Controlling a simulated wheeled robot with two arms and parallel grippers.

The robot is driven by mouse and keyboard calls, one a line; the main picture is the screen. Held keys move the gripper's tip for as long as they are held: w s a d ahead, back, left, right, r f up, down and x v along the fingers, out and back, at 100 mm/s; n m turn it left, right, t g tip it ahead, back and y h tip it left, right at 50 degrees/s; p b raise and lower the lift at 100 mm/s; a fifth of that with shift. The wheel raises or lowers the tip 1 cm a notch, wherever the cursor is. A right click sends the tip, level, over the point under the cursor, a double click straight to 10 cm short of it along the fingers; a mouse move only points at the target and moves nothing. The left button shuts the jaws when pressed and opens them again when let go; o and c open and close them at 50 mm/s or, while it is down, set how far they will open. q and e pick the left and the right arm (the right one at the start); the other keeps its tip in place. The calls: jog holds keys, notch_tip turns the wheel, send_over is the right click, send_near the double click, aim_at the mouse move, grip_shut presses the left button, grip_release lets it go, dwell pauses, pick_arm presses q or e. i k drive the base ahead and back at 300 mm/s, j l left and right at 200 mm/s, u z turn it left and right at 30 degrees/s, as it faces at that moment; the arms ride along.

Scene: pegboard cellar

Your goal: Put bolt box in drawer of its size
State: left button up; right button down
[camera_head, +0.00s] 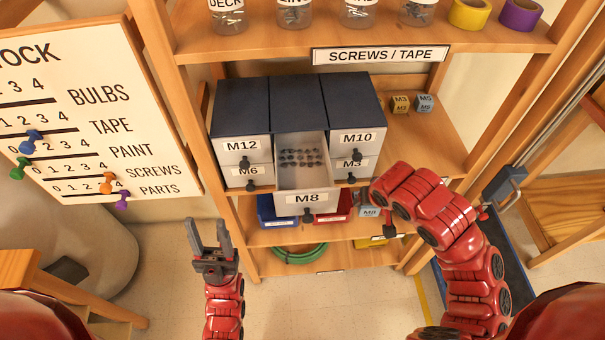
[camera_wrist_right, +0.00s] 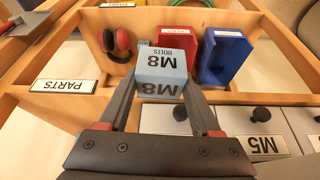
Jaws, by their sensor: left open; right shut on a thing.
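The bolt box (camera_wrist_right: 162,62) is a light blue cube marked M8 BOLTS. My right gripper (camera_wrist_right: 161,92) is shut on it in the right wrist view. In the head view the box (camera_head: 369,211) shows partly below my right arm, right of the open drawer and lower than it. The drawer marked M8 (camera_head: 307,198) is pulled out from the middle of the dark-topped cabinet (camera_head: 297,103), with several small bolts inside. My left gripper (camera_head: 208,236) is open and empty, low and left of the cabinet.
Closed drawers M12 (camera_head: 241,146), M6 (camera_head: 247,171) and M10 (camera_head: 357,138) flank the open one. A yellow box (camera_head: 400,104) and a blue-grey box (camera_head: 424,103) sit on the shelf at right. Blue (camera_wrist_right: 226,58) and red (camera_wrist_right: 178,40) bins stand below the cabinet.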

aim_at(304, 185)
jog(key=k+l+u, duration=0.25)
jog(key=k, duration=0.15)
jog(key=k+l+u, duration=0.1)
jog(key=u, duration=0.35)
jog(key=l, duration=0.1)
